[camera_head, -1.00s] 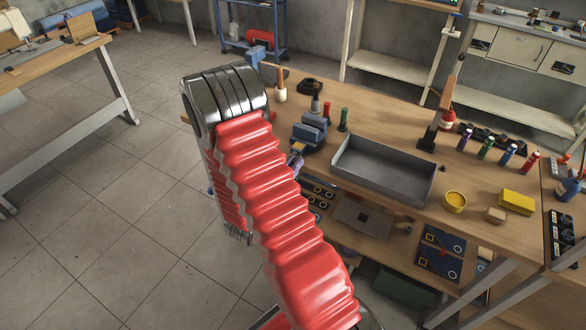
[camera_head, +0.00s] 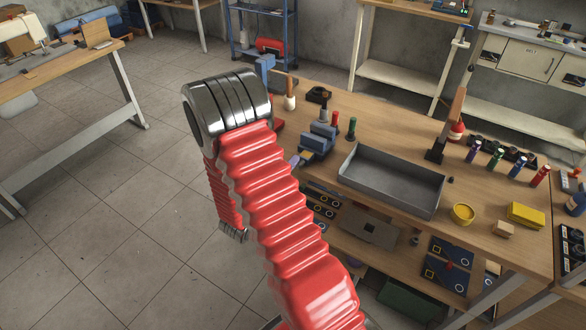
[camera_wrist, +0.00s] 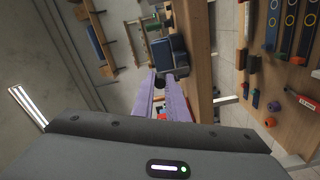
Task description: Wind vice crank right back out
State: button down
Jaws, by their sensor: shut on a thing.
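The blue-grey vice (camera_head: 318,142) is mounted at the near left edge of the wooden bench. It also shows in the wrist view (camera_wrist: 172,52), ahead of my fingers. My gripper (camera_wrist: 160,86) has purple fingers that reach toward the vice, shut on the vice crank (camera_wrist: 159,81). Only a small dark part of the crank shows between the fingertips; the rest of it is hidden. In the head view, a bit of a purple finger shows beside the vice, and my red-sleeved arm hides the rest of my gripper.
On the bench (camera_head: 400,125), a grey tray (camera_head: 388,183) stands right of the vice. Red and green bottles stand close behind the vice. A yellow tub (camera_head: 462,214) and yellow block (camera_head: 526,214) are further right. A lower shelf holds flat parts. The floor at left is open.

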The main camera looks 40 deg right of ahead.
jog(key=w+a+f+n, duration=0.1)
jog(key=w+f+n, duration=0.3)
jog(key=n, duration=1.4)
jog(key=shift+a+f+n, duration=0.2)
jog(key=shift+f+n, duration=0.1)
jog(key=shift+f, duration=0.25)
jog(key=c, duration=1.7)
grip_release()
jog(key=shift+c, duration=0.2)
jog(key=v, duration=1.4)
